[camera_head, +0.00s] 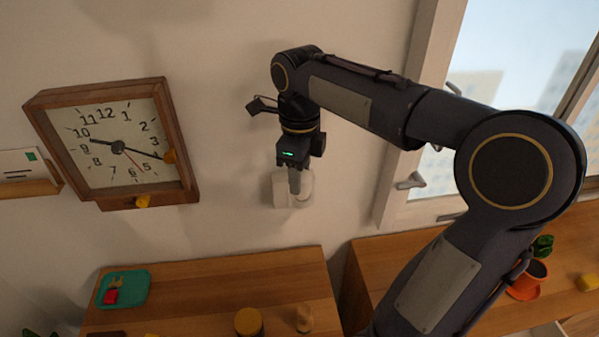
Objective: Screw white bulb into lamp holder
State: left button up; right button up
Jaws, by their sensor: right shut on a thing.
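My right gripper (295,180) is in the middle of the view, pointing down in front of the wall. It is shut on a whitish thing, which I take to be the white bulb; the gripper hides most of it. A white fitting on the wall (281,192), apparently the lamp holder, shows right behind and beside the fingertips. The bulb and the holder overlap here, so I cannot tell whether they touch or how the bulb is seated. My left gripper is not in view.
A wooden-framed clock (118,147) hangs on the left. Below is a wooden counter (205,290) with a green tray (123,290), a yellow-topped jar (248,322) and a small wooden piece (304,318). A window (500,60) and a potted plant (528,280) are on the right.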

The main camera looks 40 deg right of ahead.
jog(key=shift+m, duration=1.2)
jog(key=shift+m, duration=1.2)
jog(key=o, duration=0.8)
jog(key=shift+o, duration=0.2)
